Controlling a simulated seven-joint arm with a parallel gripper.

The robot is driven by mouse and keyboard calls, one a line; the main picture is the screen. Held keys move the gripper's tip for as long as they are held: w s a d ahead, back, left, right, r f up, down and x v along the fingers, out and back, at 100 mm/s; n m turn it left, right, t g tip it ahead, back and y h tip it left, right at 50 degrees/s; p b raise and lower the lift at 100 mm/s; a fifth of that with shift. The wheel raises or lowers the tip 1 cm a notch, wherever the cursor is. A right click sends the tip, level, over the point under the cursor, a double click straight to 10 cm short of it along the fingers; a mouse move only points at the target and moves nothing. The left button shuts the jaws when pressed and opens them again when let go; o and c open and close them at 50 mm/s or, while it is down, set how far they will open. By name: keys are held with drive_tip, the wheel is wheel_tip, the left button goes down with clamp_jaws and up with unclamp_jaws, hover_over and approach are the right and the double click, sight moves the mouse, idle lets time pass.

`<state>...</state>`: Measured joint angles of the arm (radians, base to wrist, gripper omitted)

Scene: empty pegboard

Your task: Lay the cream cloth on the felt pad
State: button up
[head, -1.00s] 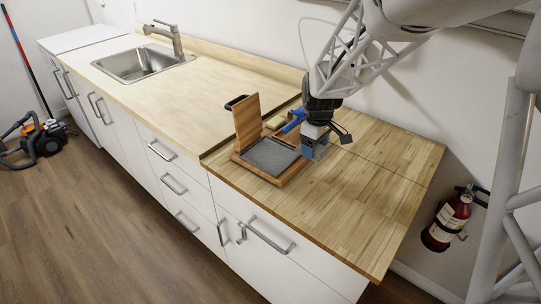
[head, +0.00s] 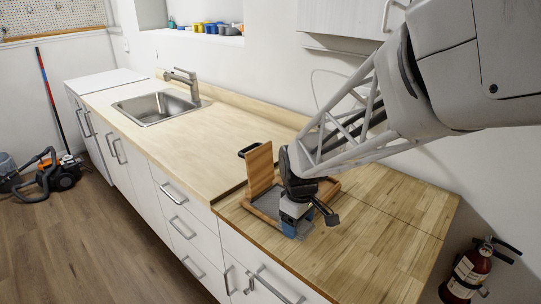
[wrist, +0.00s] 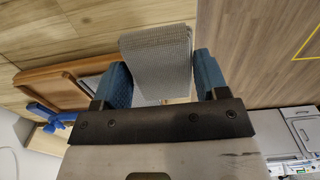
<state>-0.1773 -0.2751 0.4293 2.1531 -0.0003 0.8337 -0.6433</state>
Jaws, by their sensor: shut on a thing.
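My gripper (wrist: 163,72) is shut on a cloth (wrist: 158,55) with a woven texture, which hangs between the two blue fingers and looks greyish in the wrist view. In the head view my gripper (head: 291,229) is at the front right of the wooden tray, near the counter's front edge. The cloth cannot be made out there. The grey felt pad (head: 267,204) lies in the tray, partly hidden by my gripper and wrist. A light grey strip of it seems to show beside the left finger in the wrist view (wrist: 91,82).
The wooden tray (wrist: 45,85) has an upright wooden board (head: 260,168) at its left. The right part of the wooden counter (head: 385,240) is clear. A sink (head: 155,107) is far left.

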drive_tip(key=shift+w, duration=0.15)
drive_tip(key=w+a, duration=0.1)
drive_tip(key=w, duration=0.4)
drive_tip(key=w+f, duration=0.1)
drive_tip(key=w, duration=0.4)
drive_tip(key=w+a, duration=0.1)
drive_tip(key=w, duration=0.4)
drive_tip(key=shift+w+a+f, duration=0.2)
drive_tip(key=shift+w+a, duration=0.05)
drive_tip(key=shift+a, duration=0.1)
drive_tip(key=shift+f, duration=0.1)
drive_tip(key=shift+f, duration=1.65)
drive_tip(key=shift+f, duration=0.15)
drive_tip(key=o, duration=0.9)
wheel_tip(320, 180, up, 12)
drive_tip(key=shift+r, duration=0.15)
